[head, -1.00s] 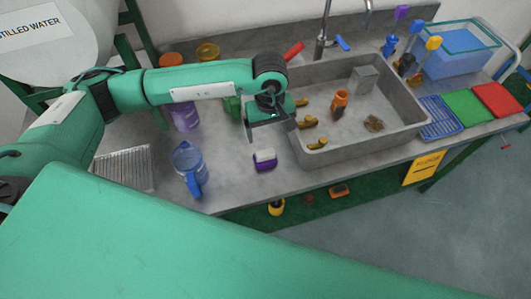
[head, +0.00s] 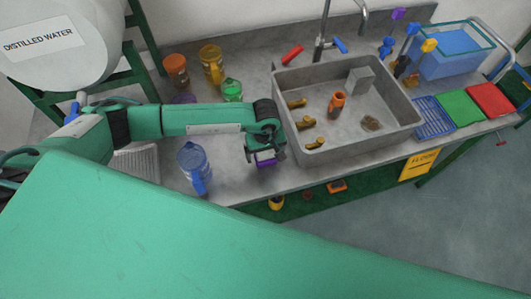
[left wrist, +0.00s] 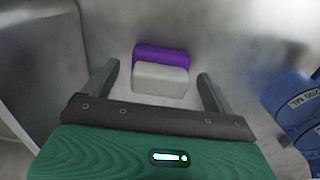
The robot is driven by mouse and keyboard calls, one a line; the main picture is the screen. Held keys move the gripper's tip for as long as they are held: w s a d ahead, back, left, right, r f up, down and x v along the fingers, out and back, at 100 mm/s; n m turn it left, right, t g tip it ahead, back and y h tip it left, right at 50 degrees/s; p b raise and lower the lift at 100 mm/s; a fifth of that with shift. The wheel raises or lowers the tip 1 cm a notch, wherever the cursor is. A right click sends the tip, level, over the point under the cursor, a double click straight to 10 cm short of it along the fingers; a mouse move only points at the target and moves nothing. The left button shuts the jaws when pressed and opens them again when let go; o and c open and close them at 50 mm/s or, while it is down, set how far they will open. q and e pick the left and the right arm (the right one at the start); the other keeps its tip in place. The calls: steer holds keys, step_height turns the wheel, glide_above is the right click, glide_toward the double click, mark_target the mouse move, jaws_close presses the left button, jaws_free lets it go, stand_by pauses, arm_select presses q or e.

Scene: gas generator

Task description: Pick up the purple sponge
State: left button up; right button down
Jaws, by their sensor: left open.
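The purple sponge (left wrist: 160,56) lies on the grey counter, with a whitish layer on the side facing my gripper in the left wrist view. In the head view the sponge (head: 265,162) shows only in part, at the front of the counter left of the sink, beneath my left gripper (head: 262,152). In the left wrist view my left gripper (left wrist: 159,88) is open, with one finger on each side of the sponge and clear gaps to it. The fingers are not touching it. My right gripper is not in view.
The sink (head: 350,115) is just right of the sponge, with several small items inside. A blue jug (head: 193,165) stands to the left and shows at the right edge of the left wrist view (left wrist: 292,105). Containers, including a green one (head: 232,90), stand behind my arm.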

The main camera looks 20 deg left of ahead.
mark_target(266, 152)
arm_select(q)
steer(key=shift+f, duration=0.6)
steer(key=c, duration=1.1)
steer(key=shift+o, duration=0.2)
step_height(266, 152, up, 20)
steer(key=p, duration=0.8)
